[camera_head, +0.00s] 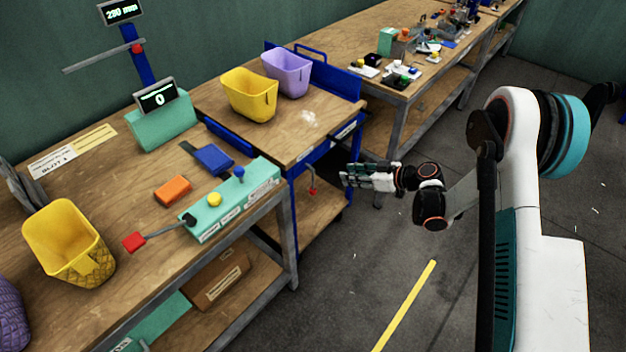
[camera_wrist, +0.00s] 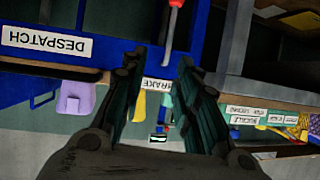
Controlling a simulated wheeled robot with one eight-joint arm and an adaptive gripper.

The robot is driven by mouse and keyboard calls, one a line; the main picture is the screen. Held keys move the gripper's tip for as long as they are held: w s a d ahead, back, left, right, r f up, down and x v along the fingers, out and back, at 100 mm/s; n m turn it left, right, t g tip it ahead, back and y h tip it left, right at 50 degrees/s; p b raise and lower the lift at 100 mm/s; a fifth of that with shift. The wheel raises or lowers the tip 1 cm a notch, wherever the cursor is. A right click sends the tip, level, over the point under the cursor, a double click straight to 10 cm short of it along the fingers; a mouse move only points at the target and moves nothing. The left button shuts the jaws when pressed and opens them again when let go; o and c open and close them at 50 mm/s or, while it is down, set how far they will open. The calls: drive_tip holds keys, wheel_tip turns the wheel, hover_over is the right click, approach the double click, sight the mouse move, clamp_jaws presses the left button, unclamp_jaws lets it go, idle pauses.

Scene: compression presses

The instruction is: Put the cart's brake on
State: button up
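The cart (camera_head: 325,143) is blue with a wooden top and stands between two benches. Its brake lever (camera_head: 312,180), a thin metal rod with a red knob, hangs down below the cart's front edge. In the wrist view, which is upside down, the lever (camera_wrist: 170,28) shows at the top and a BRAKE label (camera_wrist: 157,84) lies between my fingers. My gripper (camera_head: 345,178) is just right of the lever in the head view, apart from it. Its two fingers also show in the wrist view (camera_wrist: 160,85), spread apart with nothing between them.
A yellow bin (camera_head: 249,95) and a lilac bin (camera_head: 287,72) stand on the cart. The left bench (camera_head: 110,195) holds a teal control box (camera_head: 232,200) with a red-ended lever (camera_head: 134,241). Open floor (camera_head: 370,265) lies in front of the cart.

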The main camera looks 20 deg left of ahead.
sight(313, 188)
drive_tip(key=shift+n+y, duration=0.4)
drive_tip(key=shift+n, duration=0.1)
drive_tip(key=f+b+x, duration=0.1)
drive_tip(key=x, duration=0.4)
drive_tip(key=s+f+b+x, duration=0.1)
drive_tip(key=b+x, duration=0.1)
drive_tip(key=x, duration=0.3)
drive_tip(key=b+x, duration=0.1)
drive_tip(key=x, duration=0.5)
drive_tip(key=shift+s+d+f, duration=0.35)
drive_tip(key=shift+f, duration=0.1)
clamp_jaws()
